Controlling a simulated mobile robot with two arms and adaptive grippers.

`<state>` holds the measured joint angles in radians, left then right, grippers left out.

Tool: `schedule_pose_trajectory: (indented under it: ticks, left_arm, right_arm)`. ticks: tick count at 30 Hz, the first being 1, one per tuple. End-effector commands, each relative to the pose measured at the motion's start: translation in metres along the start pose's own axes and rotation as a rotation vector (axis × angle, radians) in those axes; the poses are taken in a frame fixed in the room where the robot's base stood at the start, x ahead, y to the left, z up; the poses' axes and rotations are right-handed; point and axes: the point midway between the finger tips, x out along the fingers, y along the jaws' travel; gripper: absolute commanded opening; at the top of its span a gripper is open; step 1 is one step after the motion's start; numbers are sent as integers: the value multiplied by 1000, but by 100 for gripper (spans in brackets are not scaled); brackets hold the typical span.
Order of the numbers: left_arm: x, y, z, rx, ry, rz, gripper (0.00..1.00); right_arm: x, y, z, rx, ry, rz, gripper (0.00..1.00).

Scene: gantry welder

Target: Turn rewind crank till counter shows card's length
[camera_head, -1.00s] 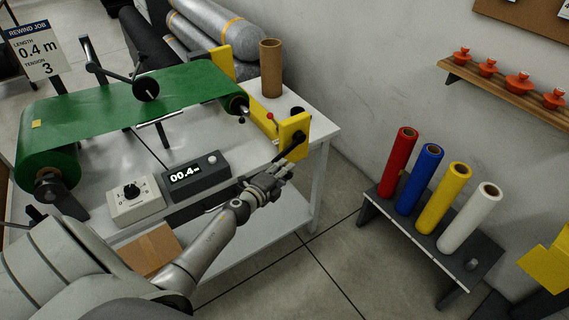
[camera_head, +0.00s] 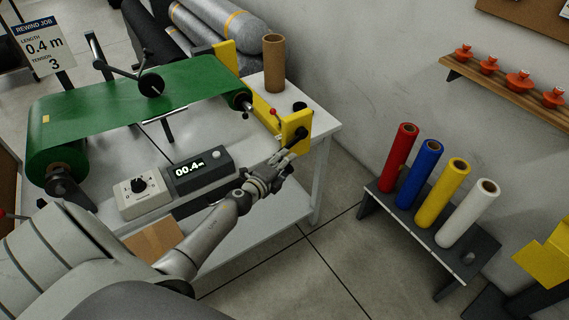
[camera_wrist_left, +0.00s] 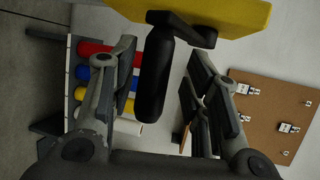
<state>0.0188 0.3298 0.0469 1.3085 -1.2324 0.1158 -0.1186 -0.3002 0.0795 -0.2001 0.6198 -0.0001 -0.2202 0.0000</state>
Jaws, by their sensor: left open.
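The job card (camera_head: 44,47) reads length 0.4 m and tension 3. The counter (camera_head: 191,170) shows 00.4 m. The rewind crank's black handle (camera_head: 291,142) sticks out from the yellow bracket (camera_head: 297,126) at the table's right end. My left gripper (camera_head: 279,161) is open at this handle. In the left wrist view the handle (camera_wrist_left: 154,85) lies between the spread fingers of my left gripper (camera_wrist_left: 160,55), with gaps at the sides. My right gripper does not show.
A green roll (camera_head: 140,97) stretches over the table. A control box with a dial (camera_head: 141,193) stands left of the counter. A cardboard tube (camera_head: 273,66) stands at the back right. A bench with coloured rolls (camera_head: 430,231) stands right, across open floor.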

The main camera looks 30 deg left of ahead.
Motion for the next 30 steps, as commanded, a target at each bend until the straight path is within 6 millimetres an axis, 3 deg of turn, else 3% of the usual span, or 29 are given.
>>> schedule_pose_trajectory:
  ticks: [8,21,30]
  left_arm:
    - [-11,3,0,4,1,4,43]
    - [-86,2,-1,0,2,3,43]
    - [-117,1,0,0,-1,1,43]
  right_arm:
    - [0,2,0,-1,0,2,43]
    - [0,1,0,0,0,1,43]
    - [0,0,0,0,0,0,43]
